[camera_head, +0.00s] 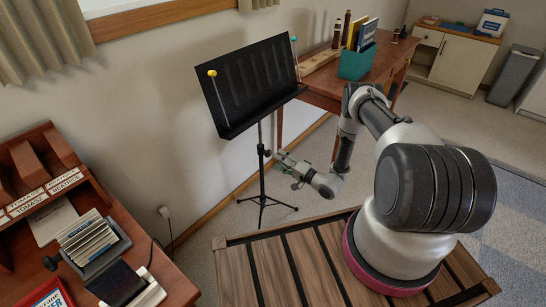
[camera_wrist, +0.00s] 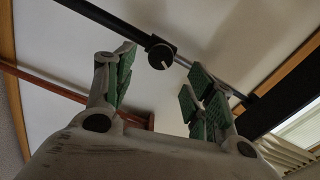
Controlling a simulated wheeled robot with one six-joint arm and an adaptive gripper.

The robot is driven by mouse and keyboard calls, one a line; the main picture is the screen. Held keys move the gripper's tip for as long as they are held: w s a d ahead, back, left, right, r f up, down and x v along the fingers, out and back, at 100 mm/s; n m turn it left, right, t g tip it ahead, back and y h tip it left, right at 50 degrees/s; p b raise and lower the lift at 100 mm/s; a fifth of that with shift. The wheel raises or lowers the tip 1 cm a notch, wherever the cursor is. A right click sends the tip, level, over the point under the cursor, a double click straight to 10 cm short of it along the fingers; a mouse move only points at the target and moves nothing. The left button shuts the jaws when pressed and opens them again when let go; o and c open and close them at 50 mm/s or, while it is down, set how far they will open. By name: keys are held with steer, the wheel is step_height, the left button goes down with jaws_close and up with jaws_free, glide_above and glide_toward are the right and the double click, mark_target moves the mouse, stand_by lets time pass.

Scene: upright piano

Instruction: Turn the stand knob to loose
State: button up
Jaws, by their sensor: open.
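The black music stand (camera_head: 245,84) stands on its tripod legs by the wall. Its dark round stand knob (camera_wrist: 160,52) sits on the pole in the wrist view, with a pale mark on its face. In the head view the knob (camera_head: 267,152) is tiny and its setting cannot be read. My gripper (camera_head: 284,168) is beside the pole near knob height. In the wrist view my gripper (camera_wrist: 160,78) is open and empty, its green-padded fingers apart. The knob shows beyond and between the fingertips; no contact is visible.
A wooden desk (camera_head: 320,92) with a teal box (camera_head: 357,64) stands behind the stand at right. A brown desk (camera_head: 105,265) with papers and a card tray is at left. A slatted wooden bench (camera_head: 270,275) lies in front. Bare floor surrounds the tripod.

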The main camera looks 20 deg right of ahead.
steer(key=v, duration=0.6)
stand_by(0.3)
